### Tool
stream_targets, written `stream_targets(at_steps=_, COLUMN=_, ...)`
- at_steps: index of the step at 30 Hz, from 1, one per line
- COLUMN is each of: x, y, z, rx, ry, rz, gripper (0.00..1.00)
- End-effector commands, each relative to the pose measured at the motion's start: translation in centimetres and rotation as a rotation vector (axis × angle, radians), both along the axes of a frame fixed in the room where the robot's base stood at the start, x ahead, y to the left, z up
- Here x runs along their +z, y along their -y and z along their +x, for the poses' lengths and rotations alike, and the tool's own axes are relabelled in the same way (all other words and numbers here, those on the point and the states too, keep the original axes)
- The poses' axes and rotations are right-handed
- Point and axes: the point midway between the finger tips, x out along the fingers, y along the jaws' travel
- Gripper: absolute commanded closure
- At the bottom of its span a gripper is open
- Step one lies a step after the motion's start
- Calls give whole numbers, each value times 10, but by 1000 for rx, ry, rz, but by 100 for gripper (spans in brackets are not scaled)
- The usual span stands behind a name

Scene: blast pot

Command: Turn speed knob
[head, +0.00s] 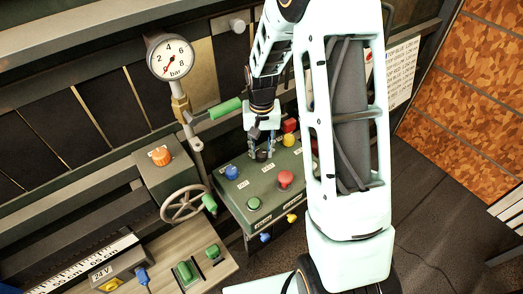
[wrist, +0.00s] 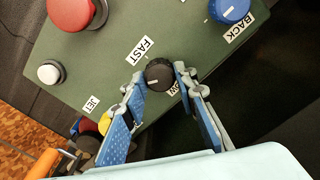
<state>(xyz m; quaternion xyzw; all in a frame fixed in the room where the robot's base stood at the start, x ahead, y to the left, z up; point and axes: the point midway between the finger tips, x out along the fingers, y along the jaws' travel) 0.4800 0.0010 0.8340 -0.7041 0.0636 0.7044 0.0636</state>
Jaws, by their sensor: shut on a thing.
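The speed knob (wrist: 159,73) is a small black round knob with a white pointer line on a green control panel (wrist: 110,50). A FAST label (wrist: 140,49) lies on one side of it, and a partly covered label ending in "OW" is on the other. My gripper (wrist: 162,73) has its blue-padded fingers closed on both sides of the knob. In the head view my gripper (head: 262,154) points down at the back of the panel, and its fingers hide the knob there.
A blue BACK knob (wrist: 229,9), a red button (wrist: 72,12) and a white button (wrist: 50,72) share the panel. In the head view, a pressure gauge (head: 171,57), a green-handled lever (head: 225,108) and a handwheel (head: 184,204) stand left of my gripper.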

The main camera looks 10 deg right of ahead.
Motion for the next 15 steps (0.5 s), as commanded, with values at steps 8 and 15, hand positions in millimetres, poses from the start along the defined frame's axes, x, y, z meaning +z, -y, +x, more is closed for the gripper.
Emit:
stream_targets(at_steps=8, x=0, y=0, z=0, rx=250, ry=1, rz=0, gripper=98)
stream_targets(at_steps=15, x=0, y=0, z=0, rx=423, ry=1, rz=0, gripper=98)
